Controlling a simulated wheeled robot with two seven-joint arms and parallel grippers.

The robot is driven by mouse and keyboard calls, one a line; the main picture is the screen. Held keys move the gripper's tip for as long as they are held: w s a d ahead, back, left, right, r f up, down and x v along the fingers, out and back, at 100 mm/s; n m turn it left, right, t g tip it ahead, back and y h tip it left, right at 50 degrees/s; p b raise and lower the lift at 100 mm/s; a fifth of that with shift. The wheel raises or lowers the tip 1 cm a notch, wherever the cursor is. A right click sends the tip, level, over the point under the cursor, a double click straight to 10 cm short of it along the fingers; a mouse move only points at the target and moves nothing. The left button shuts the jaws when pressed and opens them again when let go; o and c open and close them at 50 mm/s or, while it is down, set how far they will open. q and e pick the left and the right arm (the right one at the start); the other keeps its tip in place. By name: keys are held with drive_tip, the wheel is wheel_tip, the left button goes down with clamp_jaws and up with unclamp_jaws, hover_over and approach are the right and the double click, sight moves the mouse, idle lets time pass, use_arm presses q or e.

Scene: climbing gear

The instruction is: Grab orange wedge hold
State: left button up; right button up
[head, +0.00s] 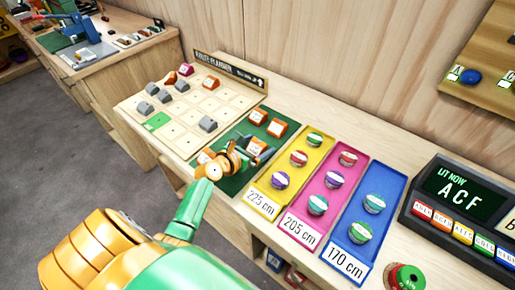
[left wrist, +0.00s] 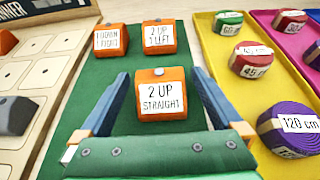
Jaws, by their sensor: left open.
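Orange wedge holds with white labels lie on a green mat (head: 233,183). In the left wrist view, the hold labelled "2 UP STRAIGHT" (left wrist: 161,77) is nearest, between my open left fingers (left wrist: 160,90), with a gap on each side. Behind it are the "1 DOWN 1 RIGHT" hold (left wrist: 111,38) and the "2 UP 1 LEFT" hold (left wrist: 159,37). In the head view, my left gripper (head: 254,151) is over the mat and partly hides the nearest hold. My right gripper is not seen.
Yellow (head: 276,201), pink (head: 296,222) and blue (head: 356,258) trays with rolled straps are to the right. A "LIT NOW" display (head: 460,193) stands farther right.

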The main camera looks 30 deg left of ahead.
use_arm(q)
drive_tip(key=shift+s+r, duration=0.1)
drive_tip(key=shift+s, duration=0.1)
drive_tip(key=c, duration=1.4)
drive_tip(key=shift+r, duration=0.1)
